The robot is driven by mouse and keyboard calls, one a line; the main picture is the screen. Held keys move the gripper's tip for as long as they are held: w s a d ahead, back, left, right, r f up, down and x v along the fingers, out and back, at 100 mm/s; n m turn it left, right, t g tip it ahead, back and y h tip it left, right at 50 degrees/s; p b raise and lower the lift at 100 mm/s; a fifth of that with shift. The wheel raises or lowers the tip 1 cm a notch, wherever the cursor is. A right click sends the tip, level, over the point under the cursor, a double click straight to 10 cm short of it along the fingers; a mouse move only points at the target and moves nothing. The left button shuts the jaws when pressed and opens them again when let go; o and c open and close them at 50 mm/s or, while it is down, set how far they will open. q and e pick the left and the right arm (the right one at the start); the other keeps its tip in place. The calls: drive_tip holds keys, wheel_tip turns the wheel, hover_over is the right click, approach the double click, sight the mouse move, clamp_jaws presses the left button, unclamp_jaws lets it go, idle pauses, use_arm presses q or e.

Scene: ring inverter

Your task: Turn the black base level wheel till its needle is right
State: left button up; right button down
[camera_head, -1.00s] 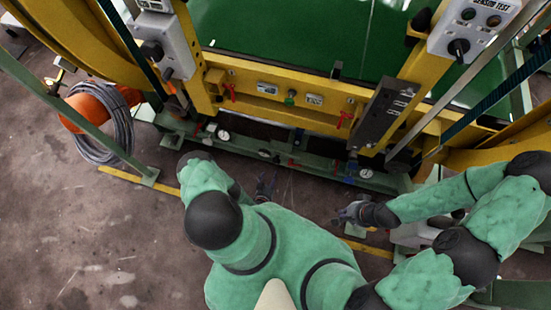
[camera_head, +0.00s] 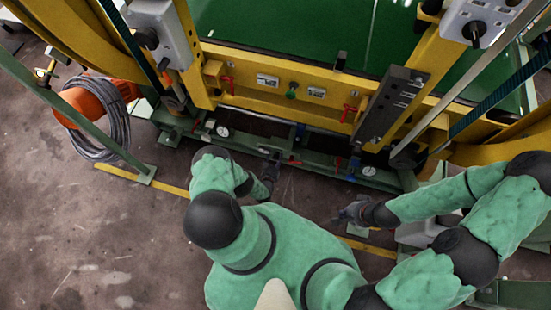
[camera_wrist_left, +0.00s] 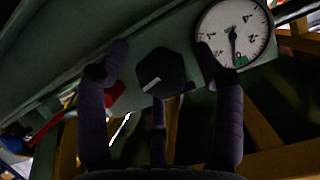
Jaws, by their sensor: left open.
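The black wheel (camera_wrist_left: 160,73), a faceted knob with a white mark, sits on the green beam in the left wrist view. Beside it at upper right is a round white gauge (camera_wrist_left: 234,32). Its dark needle points down, close to a small green patch low on the dial. My left gripper (camera_wrist_left: 161,52) is open, its dark fingers on either side of the wheel; contact cannot be told. In the head view my left gripper (camera_head: 270,170) is at the beam and the wheel cannot be made out. My right gripper (camera_head: 350,211) hangs short of the beam, its fingers unclear.
The green base beam (camera_head: 320,163) carries another gauge (camera_head: 222,131) at left and one (camera_head: 368,171) at right, with red levers between. A yellow frame (camera_head: 300,104) stands behind. An orange drum with grey cable (camera_head: 100,110) is at far left.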

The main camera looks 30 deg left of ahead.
use_arm(q)
drive_tip(key=shift+c, duration=0.3)
drive_tip(key=c, duration=1)
drive_tip(key=shift+s+a+f, duration=0.1)
drive_tip(key=shift+s, duration=0.05)
drive_tip(key=shift+n, duration=0.4)
drive_tip(key=shift+a+n+h, duration=0.1)
drive_tip(key=shift+n+h, duration=0.8)
drive_tip(key=n+h, duration=0.1)
drive_tip(key=n, duration=0.1)
drive_tip(key=n+t+h, duration=0.1)
drive_tip(key=shift+f+n+t, duration=0.1)
drive_tip(key=shift+n+t, duration=0.2)
drive_tip(key=shift+n, duration=0.1)
drive_tip(key=shift+s, duration=0.1)
